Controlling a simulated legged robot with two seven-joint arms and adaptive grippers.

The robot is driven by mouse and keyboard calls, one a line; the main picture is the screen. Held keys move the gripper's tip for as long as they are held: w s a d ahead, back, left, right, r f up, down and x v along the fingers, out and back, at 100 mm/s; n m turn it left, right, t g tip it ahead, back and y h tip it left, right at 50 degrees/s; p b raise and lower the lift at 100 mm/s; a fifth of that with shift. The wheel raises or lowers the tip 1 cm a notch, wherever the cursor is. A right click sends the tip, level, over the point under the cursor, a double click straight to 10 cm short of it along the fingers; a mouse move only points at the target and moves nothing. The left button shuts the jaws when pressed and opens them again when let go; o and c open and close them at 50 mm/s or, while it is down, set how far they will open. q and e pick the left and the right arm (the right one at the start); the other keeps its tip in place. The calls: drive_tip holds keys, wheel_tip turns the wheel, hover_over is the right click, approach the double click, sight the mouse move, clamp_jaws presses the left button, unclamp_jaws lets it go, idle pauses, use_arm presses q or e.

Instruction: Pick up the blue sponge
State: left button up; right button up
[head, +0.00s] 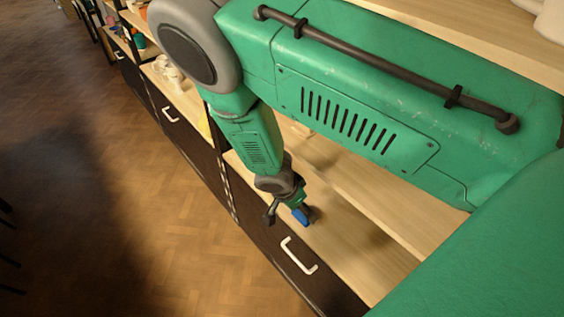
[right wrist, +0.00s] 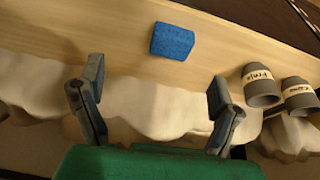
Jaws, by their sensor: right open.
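The blue sponge (right wrist: 172,41) lies flat on a light wooden surface in the right wrist view. It is beyond the fingertips and apart from them. My right gripper (right wrist: 156,76) is open, with nothing between its two dark fingers. In the head view the right gripper (head: 290,216) hangs over the front part of a wooden counter, and the blue sponge (head: 301,216) shows by its fingers, partly covered. My left gripper is in neither view.
White lumpy objects (right wrist: 150,108) lie below the fingers in the right wrist view. In the head view a dark drawer front has a white handle (head: 299,255), and white cups (head: 168,72) stand farther along.

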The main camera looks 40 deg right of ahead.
sight(300, 216)
drive_tip(key=shift+m, duration=0.3)
drive_tip(key=d+f, duration=0.1)
drive_tip(key=f, duration=0.1)
drive_tip(key=w+d+f+b, duration=0.1)
drive_tip(key=f, duration=0.1)
drive_tip(key=w+f, duration=0.1)
drive_tip(key=shift+d+f+b, duration=0.8)
drive_tip(key=shift+f+b, duration=0.1)
drive_tip(key=shift+b, duration=0.1)
drive_tip(key=shift+f, duration=0.15)
drive_tip(key=shift+a+b, duration=0.3)
drive_tip(key=b+x, duration=0.1)
drive_tip(key=b, duration=0.2)
drive_tip(key=b+x, duration=0.2)
drive_tip(key=b, duration=0.2)
drive_tip(key=shift+w+d+f+b, duration=0.15)
drive_tip(key=shift+w+d+b, duration=0.05)
drive_tip(key=shift+d+b, duration=0.15)
drive_tip(key=f+b, duration=0.1)
drive_tip(key=b, duration=0.3)
drive_tip(key=shift+d+f+b, duration=0.15)
drive_tip(key=shift+f+b, duration=0.05)
drive_tip(key=shift+b, duration=0.1)
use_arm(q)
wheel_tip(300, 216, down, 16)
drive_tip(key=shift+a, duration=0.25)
